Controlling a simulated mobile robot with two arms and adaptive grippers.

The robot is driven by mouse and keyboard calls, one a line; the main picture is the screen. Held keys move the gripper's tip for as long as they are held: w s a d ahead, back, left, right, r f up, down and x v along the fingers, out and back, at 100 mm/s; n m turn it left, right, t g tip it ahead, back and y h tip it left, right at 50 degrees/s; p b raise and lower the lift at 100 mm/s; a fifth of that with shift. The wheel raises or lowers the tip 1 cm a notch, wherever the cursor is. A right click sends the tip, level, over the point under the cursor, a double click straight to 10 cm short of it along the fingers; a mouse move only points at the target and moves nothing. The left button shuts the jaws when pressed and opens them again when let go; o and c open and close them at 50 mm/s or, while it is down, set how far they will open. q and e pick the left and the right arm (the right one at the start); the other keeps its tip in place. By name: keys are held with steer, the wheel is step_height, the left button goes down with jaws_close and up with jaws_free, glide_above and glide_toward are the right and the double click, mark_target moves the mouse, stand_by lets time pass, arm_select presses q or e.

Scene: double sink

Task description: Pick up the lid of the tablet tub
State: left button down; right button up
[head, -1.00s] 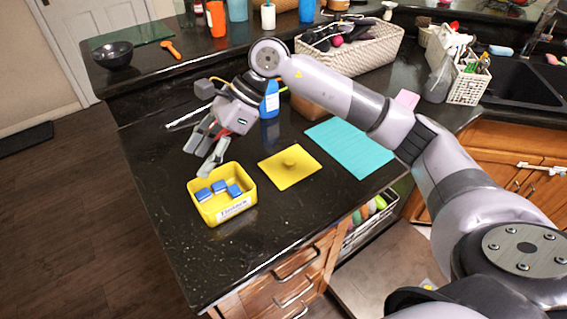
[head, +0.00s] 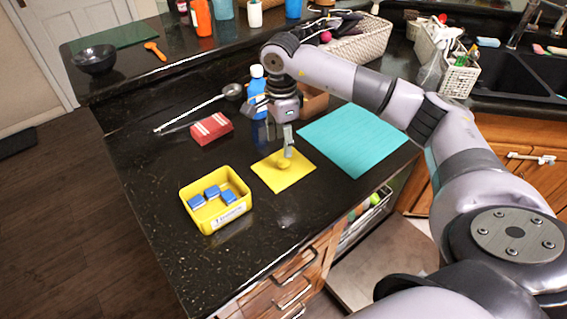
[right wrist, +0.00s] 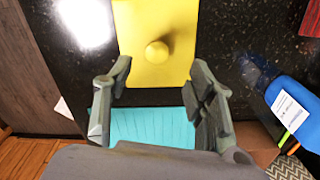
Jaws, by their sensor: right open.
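The yellow square lid (head: 275,180) with a round knob (head: 283,163) lies flat on the black counter. The open yellow tub (head: 242,205), with several blue tablets (head: 212,192) inside, stands to its left. My right gripper (head: 289,153) is over the lid's far part, at or just above the knob. In the right wrist view my right gripper (right wrist: 157,88) is open and empty, its fingers spread to either side, with the lid (right wrist: 180,30) and knob (right wrist: 157,51) ahead between them. My left gripper is out of view.
A teal mat (head: 352,140) lies right of the lid. A blue bottle (head: 256,90) stands behind my right gripper, and it also shows in the right wrist view (right wrist: 295,105). A red box (head: 211,128) and a ladle (head: 195,109) lie farther left. The counter in front is clear.

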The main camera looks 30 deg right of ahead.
mark_target(282, 162)
steer(key=shift+f, duration=0.85)
steer(key=f+p, duration=0.1)
steer(key=f, duration=0.2)
steer(key=f+p, duration=0.1)
steer(key=shift+s+a+f+p, duration=0.1)
steer(key=shift+s+f+p, duration=0.2)
steer(key=shift+f, duration=0.1)
steer(key=shift+w+f, duration=0.1)
steer(key=shift+f, duration=0.2)
steer(key=shift+c, duration=0.3)
jaws_close()
steer(key=shift+r, duration=0.1)
